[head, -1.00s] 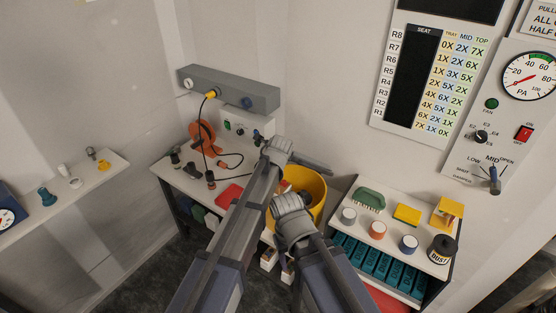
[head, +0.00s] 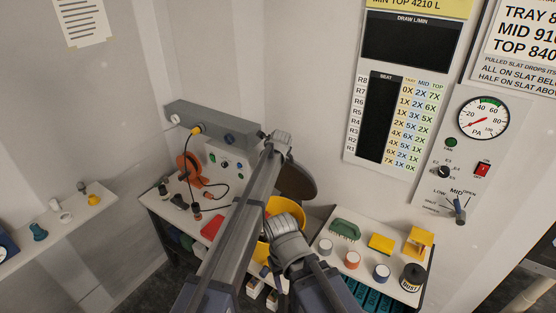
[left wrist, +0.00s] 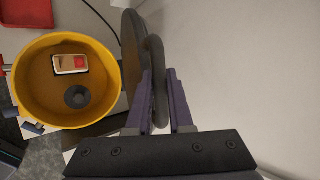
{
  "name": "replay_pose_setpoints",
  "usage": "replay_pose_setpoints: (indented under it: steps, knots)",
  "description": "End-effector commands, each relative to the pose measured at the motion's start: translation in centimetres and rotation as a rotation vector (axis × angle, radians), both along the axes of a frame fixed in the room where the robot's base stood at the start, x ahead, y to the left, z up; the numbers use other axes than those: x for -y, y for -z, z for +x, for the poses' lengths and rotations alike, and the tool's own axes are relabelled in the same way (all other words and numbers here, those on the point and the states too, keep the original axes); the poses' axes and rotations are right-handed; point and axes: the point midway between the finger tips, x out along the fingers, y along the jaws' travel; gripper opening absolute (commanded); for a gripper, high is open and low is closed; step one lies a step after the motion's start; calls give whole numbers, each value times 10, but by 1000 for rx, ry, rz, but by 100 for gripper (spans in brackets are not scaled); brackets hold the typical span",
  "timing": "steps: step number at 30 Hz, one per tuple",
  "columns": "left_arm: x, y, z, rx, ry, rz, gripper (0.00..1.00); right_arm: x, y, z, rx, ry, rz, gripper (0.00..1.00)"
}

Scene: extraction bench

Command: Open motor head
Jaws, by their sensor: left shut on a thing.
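The yellow drum (head: 286,206) stands at the bench, partly hidden behind my arms. Its round mouth (left wrist: 18,92) is open in the left wrist view, with a pale block with a red patch (left wrist: 70,64) and a dark ring (left wrist: 77,97) inside. The motor head, a dark round lid (head: 299,183), is swung up on edge beside the drum; it also shows edge-on in the left wrist view (left wrist: 131,50). My left gripper (left wrist: 160,75) is shut on the lid's dark loop handle (left wrist: 157,50). Its fingers are hidden in the head view. My right gripper is not seen.
A bench at the left holds an orange reel (head: 189,168), a red tray (head: 212,227) and cables. A shelf at the right carries a green brush (head: 345,230), a yellow block (head: 381,243), small cups and a black dust pot (head: 412,277). The wall is close behind the lid.

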Motion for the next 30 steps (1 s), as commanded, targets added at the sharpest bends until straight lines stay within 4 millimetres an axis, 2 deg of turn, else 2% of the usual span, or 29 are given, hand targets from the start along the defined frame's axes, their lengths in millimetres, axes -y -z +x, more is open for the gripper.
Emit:
replay_pose_setpoints:
  steps: [1,6,21,22,30]
  knots:
    - [6,-3,7,0,2,-1,0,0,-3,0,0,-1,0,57]
    - [12,-6,15,1,2,0,0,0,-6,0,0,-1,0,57]
    - [14,-7,17,0,2,0,0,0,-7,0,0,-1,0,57]
    - [14,-7,17,0,1,-1,22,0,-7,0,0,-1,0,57]
    - [14,-6,17,0,1,0,50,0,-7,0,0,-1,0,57]
